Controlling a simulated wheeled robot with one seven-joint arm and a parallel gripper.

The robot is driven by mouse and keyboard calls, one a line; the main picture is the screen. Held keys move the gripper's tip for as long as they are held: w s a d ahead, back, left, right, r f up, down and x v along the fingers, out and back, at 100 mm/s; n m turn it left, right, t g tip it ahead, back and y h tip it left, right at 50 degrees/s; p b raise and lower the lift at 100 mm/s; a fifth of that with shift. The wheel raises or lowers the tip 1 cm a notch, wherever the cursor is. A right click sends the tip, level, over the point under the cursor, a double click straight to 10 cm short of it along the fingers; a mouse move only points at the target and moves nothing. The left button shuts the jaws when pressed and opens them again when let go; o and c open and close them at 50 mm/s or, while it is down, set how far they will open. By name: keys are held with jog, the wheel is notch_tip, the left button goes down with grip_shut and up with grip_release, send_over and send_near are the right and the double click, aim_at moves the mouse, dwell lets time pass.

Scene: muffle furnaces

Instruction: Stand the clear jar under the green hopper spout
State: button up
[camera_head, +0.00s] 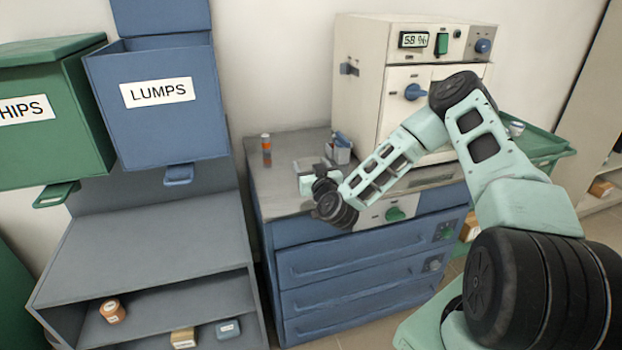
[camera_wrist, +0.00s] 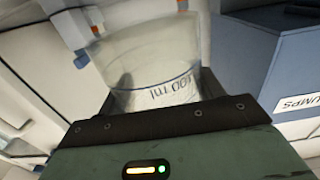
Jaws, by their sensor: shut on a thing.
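The clear jar (camera_wrist: 140,65), with volume marks on its side, is between the jaws of my gripper (camera_wrist: 155,112) in the wrist view. My gripper (camera_head: 309,176) is shut on it. In the head view the gripper is over the blue cabinet's grey top, and the jar cannot be clearly told apart there. The green hopper (camera_head: 80,130) is at the far left, its label partly cut off by the frame edge. Its green spout (camera_head: 56,195) sticks out below, above a grey shelf unit. The gripper is well to the right of that spout.
A blue hopper labelled LUMPS (camera_head: 150,110), with a blue spout (camera_head: 178,175), hangs between the green hopper and my arm. The grey shelf top (camera_head: 150,245) below is clear. An orange-banded vial (camera_head: 266,150) and a furnace (camera_head: 365,90) stand on the blue cabinet (camera_head: 350,270).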

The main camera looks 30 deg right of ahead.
jog(key=shift+f+p, duration=0.3)
jog(key=shift+f, duration=1.5)
jog(key=shift+f, duration=0.2)
jog(key=o, duration=1)
jog(key=shift+o, duration=0.2)
jog(key=shift+f, duration=0.1)
